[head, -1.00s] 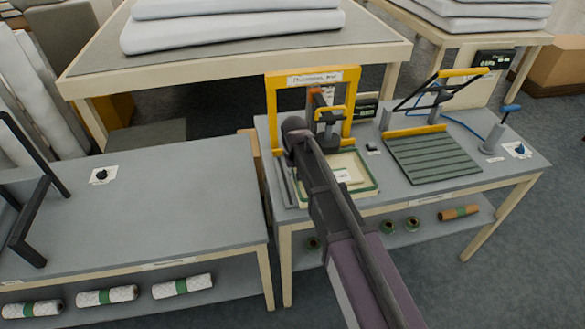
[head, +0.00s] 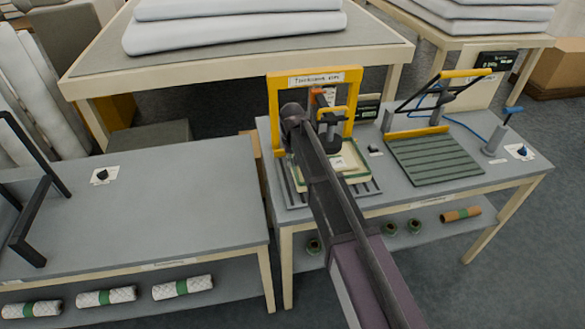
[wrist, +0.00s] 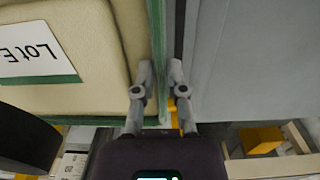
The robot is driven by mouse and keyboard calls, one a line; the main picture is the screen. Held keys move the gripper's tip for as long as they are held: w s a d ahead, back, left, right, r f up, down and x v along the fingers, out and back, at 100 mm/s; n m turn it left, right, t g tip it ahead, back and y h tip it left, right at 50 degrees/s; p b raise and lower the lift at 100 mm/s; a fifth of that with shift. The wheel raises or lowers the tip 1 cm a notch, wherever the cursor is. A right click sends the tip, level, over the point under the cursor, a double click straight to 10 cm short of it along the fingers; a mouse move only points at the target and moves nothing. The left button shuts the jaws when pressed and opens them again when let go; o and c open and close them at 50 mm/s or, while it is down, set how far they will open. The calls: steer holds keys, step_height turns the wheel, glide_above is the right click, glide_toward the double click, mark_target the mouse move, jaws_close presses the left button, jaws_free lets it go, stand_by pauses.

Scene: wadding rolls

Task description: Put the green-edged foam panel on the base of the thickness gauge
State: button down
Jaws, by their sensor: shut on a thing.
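The green-edged foam panel (head: 352,163) is cream with a white label. It lies flat at the thickness gauge (head: 278,98), a yellow frame with a dark press head. The slotted grey base (head: 370,190) shows in front of the panel; I cannot tell whether the panel touches it. In the wrist view the panel (wrist: 105,40) fills the left side, its label reading "Lot E". My gripper (wrist: 164,88) is shut on the panel's green edge, a finger on each side.
A ribbed green plate with a yellow-handled lever (head: 435,158) stands right of the gauge on the same table. A small dark block (head: 375,150) lies between them. The grey table (head: 150,210) at left is mostly clear. Rolls lie on the lower shelves.

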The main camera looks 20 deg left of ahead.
steer(key=shift+w+a+f, duration=0.25)
steer(key=shift+w, duration=0.2)
step_height(320, 180, down, 3)
steer(key=b, duration=0.3)
steer(key=shift+s+f+b, duration=0.1)
steer(key=shift+b, duration=0.2)
steer(key=c, duration=0.7)
jaws_free()
steer(key=shift+d+r, duration=0.1)
steer(key=shift+r, duration=0.1)
step_height(320, 180, up, 12)
steer(key=p, duration=1.2)
steer(key=shift+f, duration=0.15)
